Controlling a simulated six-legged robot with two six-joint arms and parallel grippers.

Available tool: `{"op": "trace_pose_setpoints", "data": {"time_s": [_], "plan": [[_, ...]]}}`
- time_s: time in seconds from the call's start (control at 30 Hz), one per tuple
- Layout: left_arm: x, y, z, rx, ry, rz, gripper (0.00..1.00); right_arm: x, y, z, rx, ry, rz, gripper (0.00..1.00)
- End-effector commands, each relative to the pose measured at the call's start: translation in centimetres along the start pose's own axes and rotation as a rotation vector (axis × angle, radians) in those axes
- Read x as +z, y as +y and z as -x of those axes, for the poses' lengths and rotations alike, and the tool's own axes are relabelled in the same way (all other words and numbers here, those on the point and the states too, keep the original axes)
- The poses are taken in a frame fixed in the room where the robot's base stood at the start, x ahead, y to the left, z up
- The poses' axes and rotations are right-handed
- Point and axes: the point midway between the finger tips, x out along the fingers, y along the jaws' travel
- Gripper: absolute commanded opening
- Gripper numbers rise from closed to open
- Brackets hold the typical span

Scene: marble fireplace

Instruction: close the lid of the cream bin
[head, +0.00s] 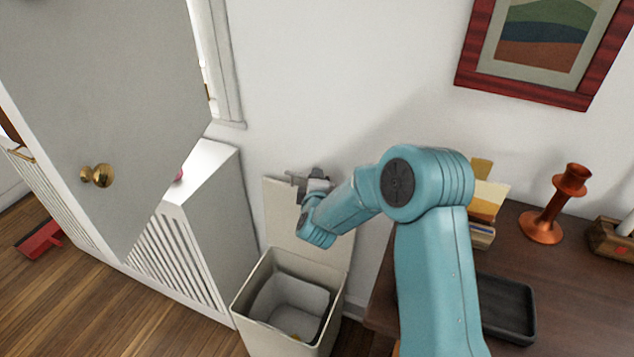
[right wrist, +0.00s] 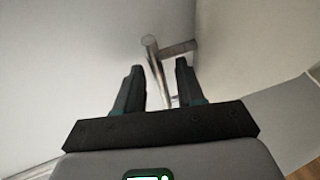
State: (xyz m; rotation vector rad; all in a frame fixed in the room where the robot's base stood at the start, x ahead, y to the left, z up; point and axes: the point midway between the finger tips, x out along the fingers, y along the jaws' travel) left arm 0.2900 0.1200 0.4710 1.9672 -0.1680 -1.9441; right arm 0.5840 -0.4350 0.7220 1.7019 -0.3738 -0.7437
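The cream bin (head: 257,327) stands on the floor against the wall, with a pale liner and something small and yellowish inside. Its lid (head: 281,212) is open, standing upright at the back of the bin. My right gripper (head: 308,181) is at the lid's upper part and hides some of it. In the right wrist view, my right gripper (right wrist: 155,85) has its fingers apart. A metal bar handle (right wrist: 157,68) shows between and just beyond the fingertips; I cannot tell if they touch it. My left gripper is not in view.
A dark wooden table (head: 575,285) with a black tray (head: 506,307), an orange candlestick (head: 554,205) and books stands close to the bin's right. A white slatted cabinet (head: 215,225) and a grey door (head: 105,100) are at left. Wooden floor is clear in front.

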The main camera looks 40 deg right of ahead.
Motion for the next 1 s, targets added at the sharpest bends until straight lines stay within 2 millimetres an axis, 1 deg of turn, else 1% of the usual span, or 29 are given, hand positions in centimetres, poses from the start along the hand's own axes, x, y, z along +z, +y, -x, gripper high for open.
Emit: {"op": "trace_pose_setpoints", "data": {"time_s": [0.03, 0.1, 0.4, 0.47, 0.5, 0.53, 0.73, 0.83, 0.97, 1.0], "plan": [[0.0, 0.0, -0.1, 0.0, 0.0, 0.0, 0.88, 0.1, -0.1, -0.5, -0.001, 0.0, 0.0, 0.38], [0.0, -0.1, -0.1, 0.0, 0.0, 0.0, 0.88, 0.1, 0.0, -1.0, 0.0, 0.0, 0.0, 0.38], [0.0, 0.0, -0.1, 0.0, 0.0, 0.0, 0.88, 0.2, 0.1, -1.4, 0.0, 0.0, 0.0, 0.38], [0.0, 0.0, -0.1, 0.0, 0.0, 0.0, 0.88, 0.2, 0.1, -1.4, 0.0, 0.0, 0.0, 0.19], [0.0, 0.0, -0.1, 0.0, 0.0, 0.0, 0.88, 0.2, 0.1, -1.3, -0.001, 0.0, 0.0, 0.06], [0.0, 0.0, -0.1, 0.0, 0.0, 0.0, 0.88, 0.2, 0.1, -1.3, -0.001, 0.0, 0.0, 0.0], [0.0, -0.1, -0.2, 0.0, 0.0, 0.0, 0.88, 0.2, 0.0, -1.3, 0.001, 0.0, 0.0, 0.0], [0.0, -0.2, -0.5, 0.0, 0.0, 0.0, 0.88, 0.0, -0.2, -0.9, 0.011, 0.002, 0.006, 0.0], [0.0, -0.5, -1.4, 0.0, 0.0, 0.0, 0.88, -0.6, -0.8, 0.2, 0.051, 0.003, 0.023, 0.0], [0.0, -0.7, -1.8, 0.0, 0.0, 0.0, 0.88, -0.8, -1.1, 0.8, 0.069, 0.004, 0.031, 0.0]]}}
